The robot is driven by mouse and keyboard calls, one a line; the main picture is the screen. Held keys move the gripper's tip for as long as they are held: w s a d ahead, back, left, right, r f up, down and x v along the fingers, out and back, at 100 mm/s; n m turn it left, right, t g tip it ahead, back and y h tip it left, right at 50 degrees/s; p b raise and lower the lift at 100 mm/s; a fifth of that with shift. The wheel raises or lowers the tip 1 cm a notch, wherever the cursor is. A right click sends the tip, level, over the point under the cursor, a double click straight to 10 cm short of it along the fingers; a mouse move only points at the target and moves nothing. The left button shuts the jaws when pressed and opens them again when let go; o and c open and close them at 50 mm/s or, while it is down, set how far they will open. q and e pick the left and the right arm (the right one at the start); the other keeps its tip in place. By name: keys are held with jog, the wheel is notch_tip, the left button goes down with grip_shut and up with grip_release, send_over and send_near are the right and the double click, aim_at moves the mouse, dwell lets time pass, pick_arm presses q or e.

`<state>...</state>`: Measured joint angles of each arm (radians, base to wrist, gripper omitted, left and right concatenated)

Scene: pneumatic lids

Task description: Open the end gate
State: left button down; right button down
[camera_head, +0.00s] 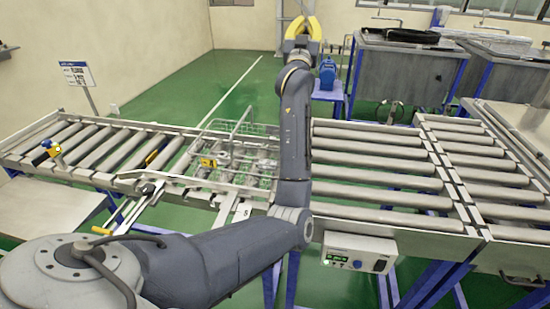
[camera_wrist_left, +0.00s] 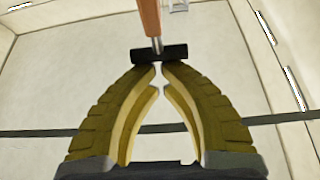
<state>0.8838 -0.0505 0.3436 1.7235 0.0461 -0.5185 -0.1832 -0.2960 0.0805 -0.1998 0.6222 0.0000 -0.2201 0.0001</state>
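My left arm comes in from the lower left and rises past the middle of the conveyor. Its yellow-fingered left gripper (camera_head: 303,30) points up at the top of the head view, high above and away from the conveyor. A black crossbar (camera_wrist_left: 160,53) on an orange-brown rod shows just beyond the tips; contact cannot be told. A wire frame (camera_head: 240,145) stands on the conveyor left of my arm. I cannot tell which part is the end gate. My right gripper is not in view.
Roller conveyors run left (camera_head: 85,145) and right (camera_head: 375,170) of the wire frame. A control box (camera_head: 358,253) hangs on the front rail. A yellow-ended lever (camera_head: 102,231) sticks out at front left. Grey sinks (camera_head: 410,70) stand behind.

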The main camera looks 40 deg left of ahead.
pick_arm(q)
jog(key=shift+w+a+f+g, duration=0.15)
jog(key=shift+w+a, duration=0.1)
jog(key=shift+w, duration=0.25)
jog(key=shift+w+a+r+g, duration=0.1)
jog(key=shift+w+a+g, duration=0.1)
jog(key=shift+w, duration=0.25)
